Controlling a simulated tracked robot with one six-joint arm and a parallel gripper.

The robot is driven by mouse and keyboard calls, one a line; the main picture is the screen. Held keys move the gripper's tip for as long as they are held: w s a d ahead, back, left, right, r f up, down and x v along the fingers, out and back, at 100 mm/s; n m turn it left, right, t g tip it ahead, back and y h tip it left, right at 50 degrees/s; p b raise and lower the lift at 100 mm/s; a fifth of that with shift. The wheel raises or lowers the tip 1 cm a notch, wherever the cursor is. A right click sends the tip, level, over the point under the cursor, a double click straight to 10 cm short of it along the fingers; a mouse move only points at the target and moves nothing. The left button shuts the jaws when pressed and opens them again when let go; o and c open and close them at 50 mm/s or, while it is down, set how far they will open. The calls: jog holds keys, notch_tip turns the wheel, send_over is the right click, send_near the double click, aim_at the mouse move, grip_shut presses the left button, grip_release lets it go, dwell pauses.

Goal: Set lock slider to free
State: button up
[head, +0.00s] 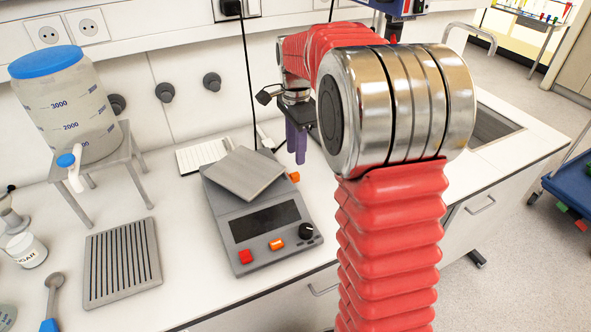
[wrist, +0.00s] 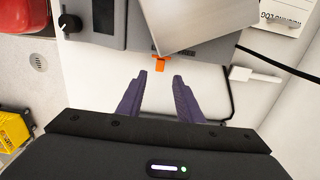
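A grey balance (head: 232,205) stands on the bench with a tilted-looking metal pan (head: 250,174) on top. A small orange tab (head: 294,176) sticks out of its right side; it looks like the lock slider, but I see no lock or free marking. In the wrist view the orange tab (wrist: 160,64) lies just beyond my fingertips, at the edge of the balance (wrist: 112,28). My gripper (wrist: 159,76) is open, its two purple fingers apart with nothing between them. In the head view my gripper (head: 299,158) hangs beside the balance, above the tab.
The balance front has a red button (head: 245,257), an orange button (head: 276,243) and a black knob (head: 307,231). A notepad (head: 203,154) lies behind. A white plug with a black cable (wrist: 252,75) lies near my gripper. A ribbed grey tray (head: 122,262) and a carboy (head: 66,105) stand left.

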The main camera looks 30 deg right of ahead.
aim_at(296, 174)
notch_tip(296, 174, down, 8)
jog(key=shift+r, duration=0.2)
jog(key=shift+c, duration=0.2)
grip_shut()
dwell(0.3)
